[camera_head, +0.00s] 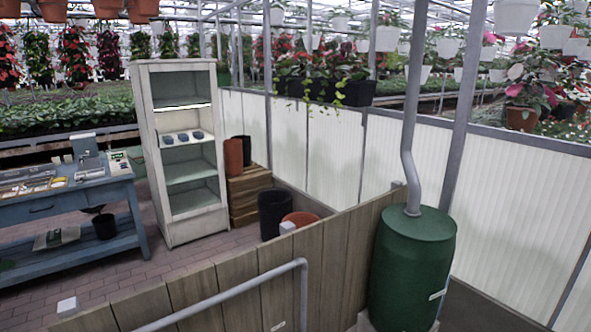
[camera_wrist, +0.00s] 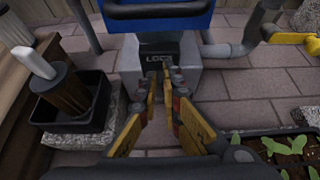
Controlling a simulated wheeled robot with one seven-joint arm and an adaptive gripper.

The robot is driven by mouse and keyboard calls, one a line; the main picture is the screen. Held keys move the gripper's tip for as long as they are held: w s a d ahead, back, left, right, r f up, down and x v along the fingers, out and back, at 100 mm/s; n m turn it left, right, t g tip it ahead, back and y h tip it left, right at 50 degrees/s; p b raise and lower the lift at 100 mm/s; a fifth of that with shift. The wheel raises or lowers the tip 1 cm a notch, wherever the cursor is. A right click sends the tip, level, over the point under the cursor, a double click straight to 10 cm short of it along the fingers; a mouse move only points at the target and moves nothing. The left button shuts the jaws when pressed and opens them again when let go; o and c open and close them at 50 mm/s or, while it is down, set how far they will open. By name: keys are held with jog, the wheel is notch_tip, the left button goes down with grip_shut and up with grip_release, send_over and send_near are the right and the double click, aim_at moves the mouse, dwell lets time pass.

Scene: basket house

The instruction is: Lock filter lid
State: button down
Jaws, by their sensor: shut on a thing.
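A blue box-shaped part (camera_wrist: 158,18), which may be the filter or its lid, shows at the top of the wrist view. Below it is a grey block (camera_wrist: 133,78) with a black plate (camera_wrist: 158,50) lettered "LOCK". My gripper (camera_wrist: 161,78), with yellow fingers, reaches to the plate's lower edge. Its fingertips are close together on a small part, probably the lock latch, which they mostly hide. I cannot tell the latch's position. Neither the gripper nor the lock can be made out in the head view.
A grey pipe with a yellow handle (camera_wrist: 290,38) is upper right.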

jog(key=shift+s+a, duration=0.25)
jog(key=shift+a, duration=0.1)
jog(key=s+d, duration=0.4)
jog(key=shift+s+r, duration=0.3)
jog(key=shift+r, duration=0.05)
